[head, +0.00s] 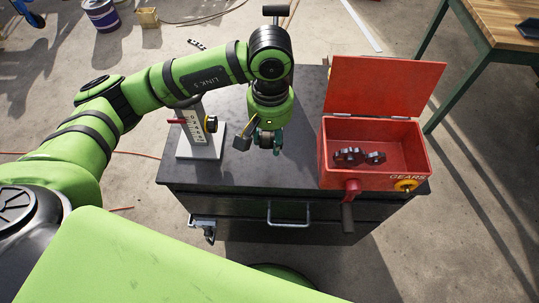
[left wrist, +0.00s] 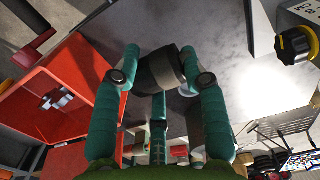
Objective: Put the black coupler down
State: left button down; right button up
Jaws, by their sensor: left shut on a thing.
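The black coupler (left wrist: 160,70) is a short dark cylinder with a grey band. In the left wrist view it sits between the green fingers of my left gripper (left wrist: 160,76), which are shut on it. In the head view my left gripper (head: 268,143) points down over the black cabinet top (head: 235,178), between the dial stand and the red box. The coupler is mostly hidden by the fingers there. I cannot tell whether it touches the top. My right gripper is not in view.
The red box (head: 322,160), marked GEARS, stands open at right with dark gear parts (head: 359,156) inside. A white dial stand (head: 196,131) on a grey base stands at left. A wooden bench (head: 500,20) is at upper right.

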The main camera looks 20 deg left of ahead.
pick_arm(q)
jog(key=p, duration=0.1)
send_over(269, 166)
notch_tip(269, 166, down, 6)
notch_tip(269, 166, down, 3)
jog(key=shift+f+p, duration=0.1)
jog(key=shift+p, duration=0.5)
jog(key=shift+f, duration=0.2)
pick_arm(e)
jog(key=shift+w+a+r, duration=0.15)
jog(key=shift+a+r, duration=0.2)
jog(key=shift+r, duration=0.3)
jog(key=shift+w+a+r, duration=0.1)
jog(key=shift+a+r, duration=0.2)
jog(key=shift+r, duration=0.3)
pick_arm(q)
jog(key=shift+f+b, duration=0.2)
jog(key=shift+b, duration=0.15)
jog(key=c, duration=0.7)
grip_release()
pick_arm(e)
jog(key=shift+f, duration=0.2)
pick_arm(q)
jog(key=shift+r, duration=0.1)
